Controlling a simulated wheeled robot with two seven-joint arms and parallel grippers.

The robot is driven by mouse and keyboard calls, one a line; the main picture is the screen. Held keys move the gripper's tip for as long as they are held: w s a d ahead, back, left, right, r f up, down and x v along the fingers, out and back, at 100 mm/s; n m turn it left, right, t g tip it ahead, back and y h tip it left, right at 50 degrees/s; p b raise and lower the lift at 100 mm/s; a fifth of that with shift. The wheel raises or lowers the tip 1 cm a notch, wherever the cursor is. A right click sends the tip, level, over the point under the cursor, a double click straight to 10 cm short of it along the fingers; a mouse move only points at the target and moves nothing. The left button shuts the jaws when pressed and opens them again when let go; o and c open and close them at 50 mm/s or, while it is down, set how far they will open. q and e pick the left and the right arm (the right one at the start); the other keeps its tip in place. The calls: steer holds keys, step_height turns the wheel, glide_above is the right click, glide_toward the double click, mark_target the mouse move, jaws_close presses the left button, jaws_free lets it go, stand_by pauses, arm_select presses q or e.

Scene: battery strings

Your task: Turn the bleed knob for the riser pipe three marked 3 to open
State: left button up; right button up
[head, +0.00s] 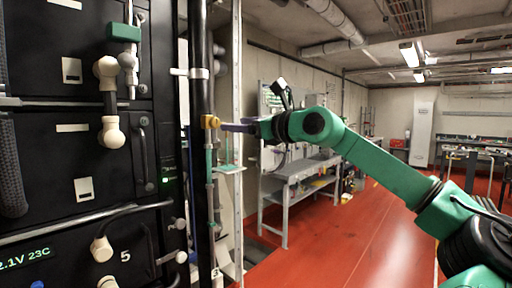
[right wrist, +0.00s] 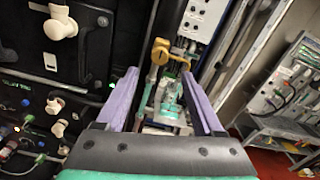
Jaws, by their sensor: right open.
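A black riser pipe (head: 203,165) stands upright beside the battery cabinet in the head view. A small yellow bleed knob (head: 209,121) sits on it at mid height. A white mark at the pipe's bottom looks like a 3. My right gripper (head: 226,126) reaches in from the right with purple fingers, its tips close to the knob. In the right wrist view the right gripper (right wrist: 159,75) is open, and the yellow knob (right wrist: 160,50) appears just beyond and between the fingertips. I cannot tell whether they touch. My left gripper is not in view.
The black battery cabinet (head: 60,160) with cream knobs, handles and cables fills the left. A green thin pipe (head: 210,180) runs beside the riser. A grey workbench (head: 300,170) stands behind my right arm. The red floor (head: 350,240) at right is open.

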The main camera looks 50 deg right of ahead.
arm_select(q)
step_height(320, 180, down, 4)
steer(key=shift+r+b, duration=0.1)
steer(key=shift+b, duration=0.9)
arm_select(e)
steer(key=s, duration=0.5)
steer(key=shift+s+a, duration=0.1)
steer(key=shift+s, duration=0.3)
